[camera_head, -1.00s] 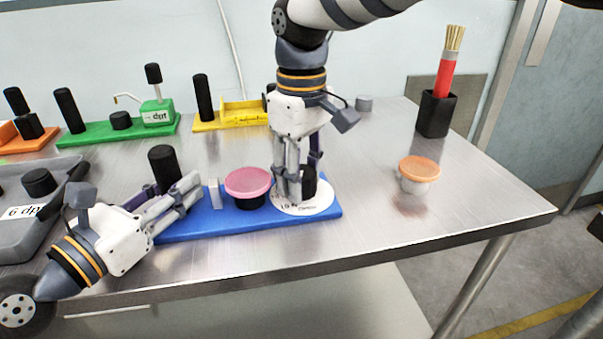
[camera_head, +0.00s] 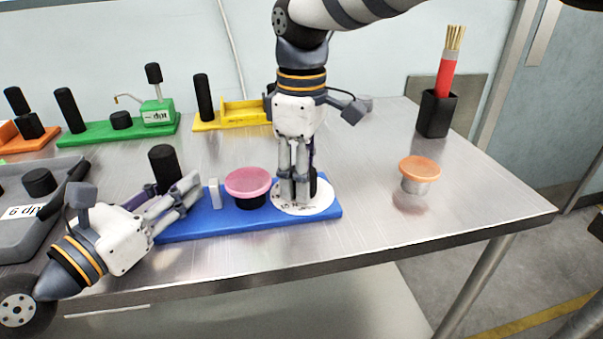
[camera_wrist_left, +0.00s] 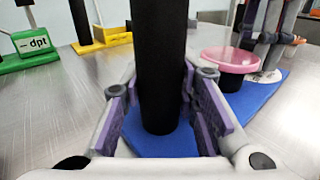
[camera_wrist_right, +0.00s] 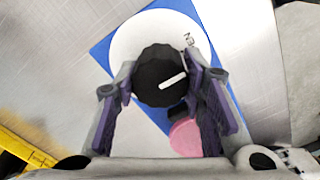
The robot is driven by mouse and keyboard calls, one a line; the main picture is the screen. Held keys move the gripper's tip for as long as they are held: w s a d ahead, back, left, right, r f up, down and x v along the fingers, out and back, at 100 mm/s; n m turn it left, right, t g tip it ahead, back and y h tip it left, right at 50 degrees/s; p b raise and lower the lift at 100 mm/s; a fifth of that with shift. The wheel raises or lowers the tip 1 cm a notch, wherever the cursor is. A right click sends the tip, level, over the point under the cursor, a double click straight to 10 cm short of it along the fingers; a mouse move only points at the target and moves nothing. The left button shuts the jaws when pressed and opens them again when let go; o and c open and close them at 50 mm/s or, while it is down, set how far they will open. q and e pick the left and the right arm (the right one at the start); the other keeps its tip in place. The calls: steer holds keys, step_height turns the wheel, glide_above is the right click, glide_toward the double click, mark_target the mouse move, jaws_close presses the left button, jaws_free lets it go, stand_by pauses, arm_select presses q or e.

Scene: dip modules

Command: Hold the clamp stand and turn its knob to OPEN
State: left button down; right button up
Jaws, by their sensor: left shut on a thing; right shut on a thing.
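The clamp stand has a blue base (camera_head: 240,218) with a black post (camera_head: 163,165) at its left end, which also shows in the left wrist view (camera_wrist_left: 160,65). My left gripper (camera_head: 178,196) is shut around the post, low down. A black knob (camera_wrist_right: 158,76) with a white pointer line sits on a white round dial (camera_wrist_right: 165,32) at the base's right end. My right gripper (camera_head: 297,192) points straight down and is shut on the knob. Some dial print shows, but I cannot read OPEN. In the right wrist view the pointer runs slightly up to the right.
A pink-lidded pot (camera_head: 248,184) is on the blue base between the grippers. An orange-lidded cup (camera_head: 419,170) and a black brush holder (camera_head: 437,115) stand right. Green (camera_head: 100,132) and yellow (camera_head: 235,122) stands are behind. A grey tray (camera_head: 30,245) is left.

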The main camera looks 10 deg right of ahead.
arm_select(q)
steer(key=shift+f, duration=0.1)
arm_select(e)
steer(key=o, duration=0.9)
step_height(320, 180, up, 12)
arm_select(q)
steer(key=c, duration=1.1)
jaws_free()
arm_select(e)
steer(key=shift+r, duration=0.15)
